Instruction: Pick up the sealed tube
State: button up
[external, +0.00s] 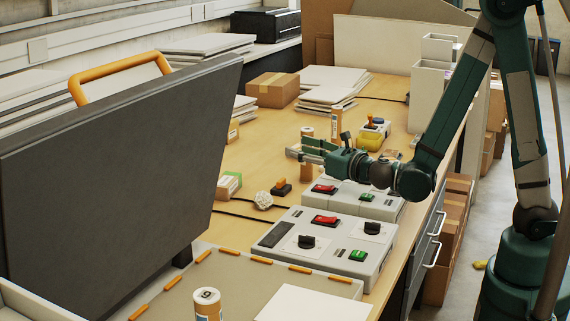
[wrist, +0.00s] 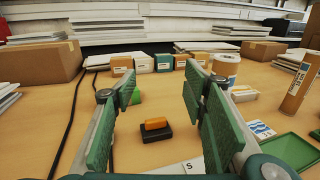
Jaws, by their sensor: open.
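A slim brown tube (wrist: 298,85) with a pale label stands upright at the right of the wrist view, outside my right finger. A brown jar with a white lid (wrist: 226,68) stands beyond the right finger.
An orange-handled black stamp (wrist: 156,128) lies below, between the fingers. Small boxes (wrist: 165,62) line up farther back. A green tray (wrist: 290,150) is at right. Control panels (external: 325,245) stand in front of my gripper; a large dark panel (external: 110,170) stands at left.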

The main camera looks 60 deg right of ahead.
jog(key=s+d+m+g+h, duration=0.1)
jog(key=s+d+h, duration=0.1)
jog(key=d, duration=0.8)
jog(key=shift+s+m+h, duration=0.3)
jog(key=shift+s, duration=0.5)
jog(key=shift+d, duration=0.1)
jog(key=shift+x, duration=1.3)
jog(key=b+x, duration=0.1)
jog(key=x, duration=0.4)
jog(key=shift+w, duration=0.15)
jog(key=c, duration=1.3)
